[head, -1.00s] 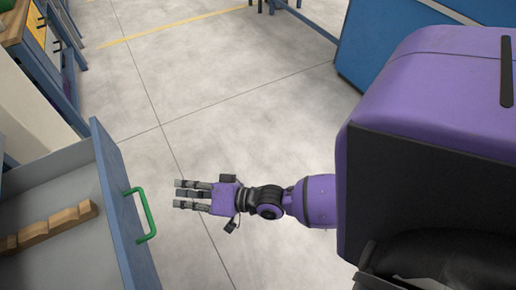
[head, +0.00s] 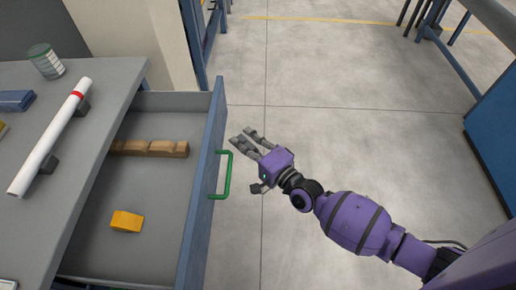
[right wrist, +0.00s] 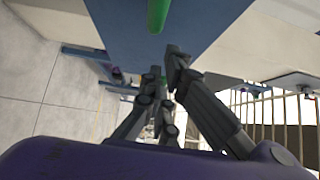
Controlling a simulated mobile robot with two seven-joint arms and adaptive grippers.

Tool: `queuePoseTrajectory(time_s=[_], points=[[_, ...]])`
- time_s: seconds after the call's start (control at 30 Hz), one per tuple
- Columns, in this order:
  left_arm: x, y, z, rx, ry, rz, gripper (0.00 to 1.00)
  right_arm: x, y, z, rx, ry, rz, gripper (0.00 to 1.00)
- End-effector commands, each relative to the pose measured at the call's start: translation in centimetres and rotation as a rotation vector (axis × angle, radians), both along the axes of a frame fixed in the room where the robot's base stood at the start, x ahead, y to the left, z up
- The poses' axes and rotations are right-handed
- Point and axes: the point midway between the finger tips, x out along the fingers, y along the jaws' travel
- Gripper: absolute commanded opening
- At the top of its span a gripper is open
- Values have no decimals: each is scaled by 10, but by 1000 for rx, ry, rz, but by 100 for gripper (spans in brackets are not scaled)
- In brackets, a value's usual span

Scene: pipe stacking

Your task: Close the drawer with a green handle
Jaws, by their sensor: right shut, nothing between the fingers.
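The drawer (head: 203,185) stands pulled out from the grey workbench, its blue front facing right in the head view. Its green handle (head: 229,177) is a bracket on the outer face of that front. My right gripper (head: 243,138) is shut and empty, just right of the drawer front and beyond the handle. In the right wrist view, the green handle (right wrist: 157,14) shows at the top edge and the blue drawer front (right wrist: 205,28) lies close to the fingers (right wrist: 168,75). I cannot tell whether the fingers touch the front. My left gripper is out of view.
Inside the drawer lie a wooden piece (head: 150,148) and a yellow block (head: 127,221). On the workbench (head: 110,90) are a white pipe (head: 50,138) on black supports, a can (head: 45,62) and a blue object (head: 14,101). The floor (head: 330,120) right of the drawer is clear.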

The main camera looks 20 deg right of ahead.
Motion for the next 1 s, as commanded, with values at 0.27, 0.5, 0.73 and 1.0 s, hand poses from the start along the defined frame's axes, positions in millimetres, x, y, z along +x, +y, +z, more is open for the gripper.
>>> queuePoseTrajectory(time_s=[0.27,0.5,0.73,1.0], points=[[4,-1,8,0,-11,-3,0,7,29,-1,1,4,2,0],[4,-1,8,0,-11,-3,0,7,31,-1,0,3,2,0],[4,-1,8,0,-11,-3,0,8,32,-1,1,3,2,0],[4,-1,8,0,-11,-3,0,15,53,0,5,3,2,0]])
